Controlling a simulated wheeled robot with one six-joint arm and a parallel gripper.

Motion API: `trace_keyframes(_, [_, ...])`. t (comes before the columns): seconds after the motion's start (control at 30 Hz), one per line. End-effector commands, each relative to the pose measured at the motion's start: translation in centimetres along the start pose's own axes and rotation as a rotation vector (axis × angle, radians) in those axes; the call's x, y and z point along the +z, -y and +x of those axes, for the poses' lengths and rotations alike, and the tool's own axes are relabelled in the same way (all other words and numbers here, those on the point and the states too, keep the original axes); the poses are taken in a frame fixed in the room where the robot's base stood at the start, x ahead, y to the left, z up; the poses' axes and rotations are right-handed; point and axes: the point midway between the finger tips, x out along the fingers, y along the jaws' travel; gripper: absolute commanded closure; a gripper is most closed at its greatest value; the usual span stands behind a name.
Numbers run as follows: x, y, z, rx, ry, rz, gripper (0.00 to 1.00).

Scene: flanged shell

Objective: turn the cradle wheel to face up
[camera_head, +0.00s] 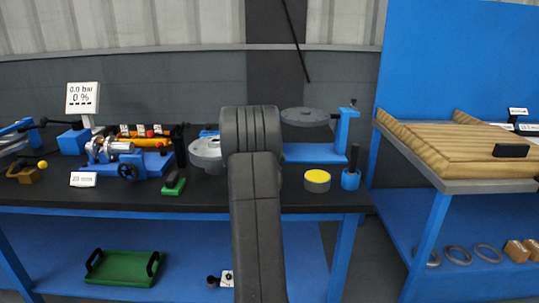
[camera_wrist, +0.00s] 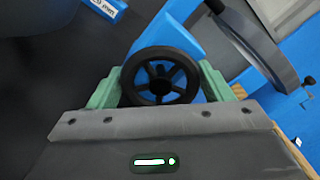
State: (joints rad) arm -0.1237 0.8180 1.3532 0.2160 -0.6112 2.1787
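The cradle wheel (camera_wrist: 160,76) is a black spoked handwheel in the middle of the wrist view, in front of a blue body (camera_wrist: 178,32). My gripper (camera_wrist: 161,84) has its two green fingers on opposite sides of the wheel's rim. No clear gap shows between the fingers and the rim, so it looks shut on the wheel. The wheel's face with its hub and spokes shows towards the wrist camera. A large grey flanged ring (camera_wrist: 246,40) stands to the right of the wheel. In the head view my arm hides my gripper and this wheel.
On the dark bench (camera_head: 205,199), a blue device with a black handwheel (camera_head: 128,172) stands left. A grey round part (camera_head: 206,150) is just left of my arm. A blue stand (camera_head: 343,130), a yellow-topped cylinder (camera_head: 317,181) and a blue holder (camera_head: 351,180) stand right.

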Motion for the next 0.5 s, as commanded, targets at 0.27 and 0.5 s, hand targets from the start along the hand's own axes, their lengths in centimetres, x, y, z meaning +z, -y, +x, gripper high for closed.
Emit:
trace_keyframes(0.27, [-0.01,-0.03,-0.02,0.0,0.0,-0.003,0.53])
trace_keyframes(0.5, [-0.14,-0.19,-0.02,-0.001,0.001,-0.063,0.53])
